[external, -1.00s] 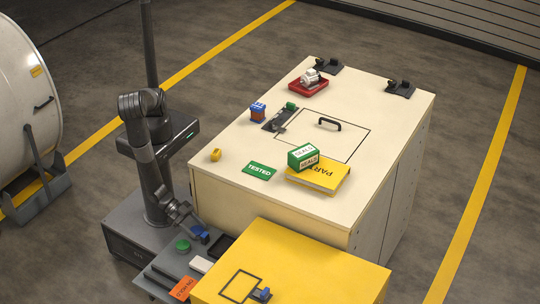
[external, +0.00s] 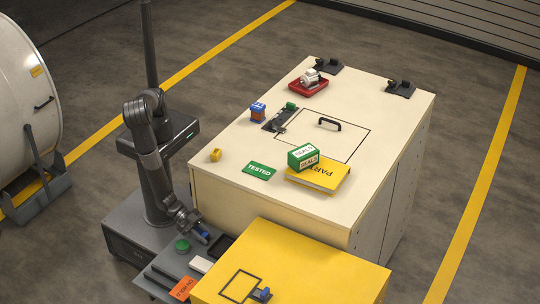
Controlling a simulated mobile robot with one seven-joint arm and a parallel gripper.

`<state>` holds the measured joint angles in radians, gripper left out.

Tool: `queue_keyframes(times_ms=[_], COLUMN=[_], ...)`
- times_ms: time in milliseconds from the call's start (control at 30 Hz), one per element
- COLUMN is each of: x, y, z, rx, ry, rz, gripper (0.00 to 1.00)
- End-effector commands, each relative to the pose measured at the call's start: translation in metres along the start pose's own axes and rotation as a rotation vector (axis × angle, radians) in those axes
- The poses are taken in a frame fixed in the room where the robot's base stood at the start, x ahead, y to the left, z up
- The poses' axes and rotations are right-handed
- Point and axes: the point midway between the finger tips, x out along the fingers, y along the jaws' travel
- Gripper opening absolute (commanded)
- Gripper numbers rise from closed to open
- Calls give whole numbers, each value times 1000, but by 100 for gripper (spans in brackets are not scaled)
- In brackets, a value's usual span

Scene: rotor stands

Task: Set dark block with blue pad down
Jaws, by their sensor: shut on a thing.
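My gripper (external: 196,231) points down over the grey tray shelf on my base, at the lower left. It is shut on the dark block with blue pad (external: 203,237); only a bit of blue shows beside the fingers. The dark part of the block is mostly hidden and blends with the gripper. I cannot tell whether the block touches the shelf (external: 160,280) below it.
The yellow cabinet (external: 320,270) stands close on the right. The cream workbench (external: 235,200) rises behind.

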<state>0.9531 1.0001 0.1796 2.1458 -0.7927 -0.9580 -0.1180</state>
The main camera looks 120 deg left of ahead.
Motion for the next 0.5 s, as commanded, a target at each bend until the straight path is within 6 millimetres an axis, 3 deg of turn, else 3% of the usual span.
queue_keyframes(times_ms=[267, 500], x=[0, -1], y=[0, 0], z=[0, -2], rx=[0, 0], ry=[0, 0], rz=[0, 0], gripper=[2, 2])
